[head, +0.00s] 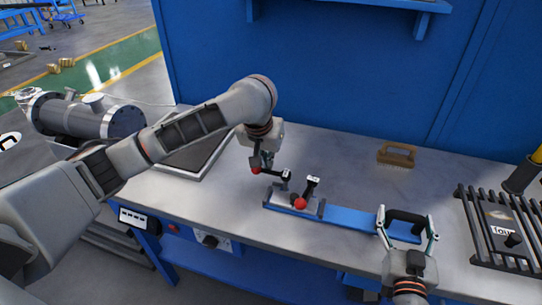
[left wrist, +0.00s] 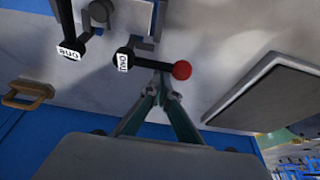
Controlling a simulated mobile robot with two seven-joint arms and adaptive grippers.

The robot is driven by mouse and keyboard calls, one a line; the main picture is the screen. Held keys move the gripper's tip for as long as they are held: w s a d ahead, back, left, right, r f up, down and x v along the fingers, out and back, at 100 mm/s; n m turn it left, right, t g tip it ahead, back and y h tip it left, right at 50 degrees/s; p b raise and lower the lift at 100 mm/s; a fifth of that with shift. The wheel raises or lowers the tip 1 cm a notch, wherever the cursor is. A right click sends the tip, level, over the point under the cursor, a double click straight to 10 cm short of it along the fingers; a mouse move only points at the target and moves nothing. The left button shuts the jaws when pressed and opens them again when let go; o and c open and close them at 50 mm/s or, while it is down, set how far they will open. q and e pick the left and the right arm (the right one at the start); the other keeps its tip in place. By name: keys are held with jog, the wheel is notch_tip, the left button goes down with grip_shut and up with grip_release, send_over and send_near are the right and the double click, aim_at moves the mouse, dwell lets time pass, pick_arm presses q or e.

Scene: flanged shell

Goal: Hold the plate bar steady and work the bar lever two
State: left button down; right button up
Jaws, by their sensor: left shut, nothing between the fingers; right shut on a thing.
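The plate bar (head: 345,215) is a blue bar lying along the bench, with a black handle (head: 405,216) at its right end. My right gripper (head: 407,225) is shut on that handle. At its left end a grey block carries two black levers with red knobs. Bar lever two (head: 272,172), labelled in the left wrist view (left wrist: 148,65), lies over to the left with its knob out. Bar lever one (head: 307,191) stands to its right; its label shows in the left wrist view (left wrist: 69,52). My left gripper (head: 266,160) is shut and empty, its tips beside lever two's arm; contact is unclear.
A brush (head: 397,154) lies at the back of the bench. A black rack (head: 500,230) stands at the right. A dark, light-rimmed tray (head: 195,158) and a grey flanged cylinder (head: 90,118) are at the left. The blue wall closes off the back.

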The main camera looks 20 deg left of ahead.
aim_at(265, 170)
pick_arm(q)
jog(key=shift+s+n, duration=0.4)
jog(key=shift+n, duration=0.3)
dwell(0.3)
jog(key=shift+s+n+y, duration=0.4)
jog(key=shift+n+y, duration=0.1)
jog(key=shift+n, duration=0.2)
jog(key=shift+s, duration=0.4)
jog(key=shift+s+d, duration=0.2)
jog(key=shift+s, duration=0.5)
jog(key=shift+s+d, duration=0.55)
jog(key=shift+s, duration=0.25)
jog(key=shift+s+d, duration=0.6)
jog(key=shift+d, duration=0.3)
jog(key=shift+s+d, duration=0.1)
jog(key=shift+d, duration=0.05)
